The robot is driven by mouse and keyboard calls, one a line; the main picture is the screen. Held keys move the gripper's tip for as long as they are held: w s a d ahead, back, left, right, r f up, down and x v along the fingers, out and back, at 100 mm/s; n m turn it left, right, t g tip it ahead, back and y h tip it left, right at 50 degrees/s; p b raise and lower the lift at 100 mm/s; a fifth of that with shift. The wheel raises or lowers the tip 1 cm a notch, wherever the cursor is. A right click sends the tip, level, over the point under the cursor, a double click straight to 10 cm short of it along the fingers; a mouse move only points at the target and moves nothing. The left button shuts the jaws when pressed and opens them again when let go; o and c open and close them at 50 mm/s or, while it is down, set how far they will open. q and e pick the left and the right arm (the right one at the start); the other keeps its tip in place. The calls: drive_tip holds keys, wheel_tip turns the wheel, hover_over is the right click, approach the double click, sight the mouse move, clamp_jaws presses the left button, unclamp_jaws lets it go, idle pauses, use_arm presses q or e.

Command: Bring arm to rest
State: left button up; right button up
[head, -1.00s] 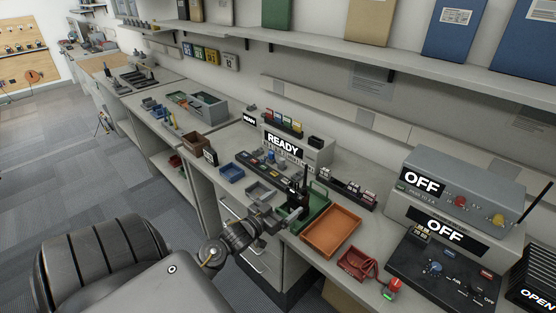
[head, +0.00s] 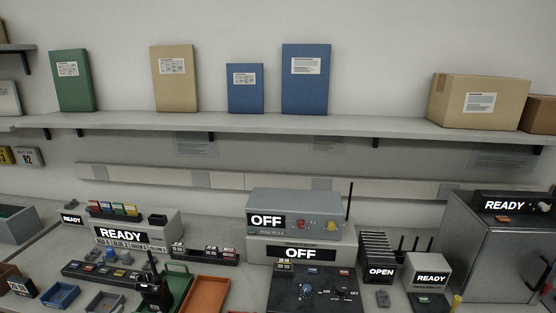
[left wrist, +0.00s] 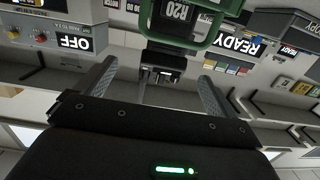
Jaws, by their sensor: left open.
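My left gripper (left wrist: 157,70) shows in the left wrist view, which looks upside down. Its two fingers are spread wide apart and open. A black radio (left wrist: 172,14) marked R20 is in the green tray (left wrist: 212,38) beyond the fingertips. Dark parts show in the gap between the fingers; I cannot tell whether anything touches them. In the head view the black radio (head: 155,293) stands upright at the green tray (head: 177,270). My left arm and gripper do not show there. My right gripper is in neither view.
An orange tray (head: 206,295) lies right of the green tray. The grey OFF unit (head: 300,228) with its antenna stands behind a black control panel (head: 315,292). A READY box (head: 135,235) is at left. A shelf (head: 270,123) runs above.

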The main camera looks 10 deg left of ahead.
use_arm(q)
drive_tip(key=s+d+f+g, duration=0.7)
drive_tip(key=s+d, duration=0.2)
drive_tip(key=d, duration=0.2)
drive_tip(key=s+d+m+g, duration=0.2)
drive_tip(key=s+d+g, duration=0.55)
drive_tip(key=s, duration=0.65)
wheel_tip(320, 180, down, 28)
drive_tip(key=s, duration=0.2)
drive_tip(key=s+a+f+g, duration=0.1)
drive_tip(key=s+a+f, duration=0.1)
drive_tip(key=s+f, duration=1.2)
drive_tip(key=shift+s+a+f+m+g+h, duration=0.2)
drive_tip(key=shift+s+m+g+h, duration=0.15)
drive_tip(key=shift+s, duration=0.55)
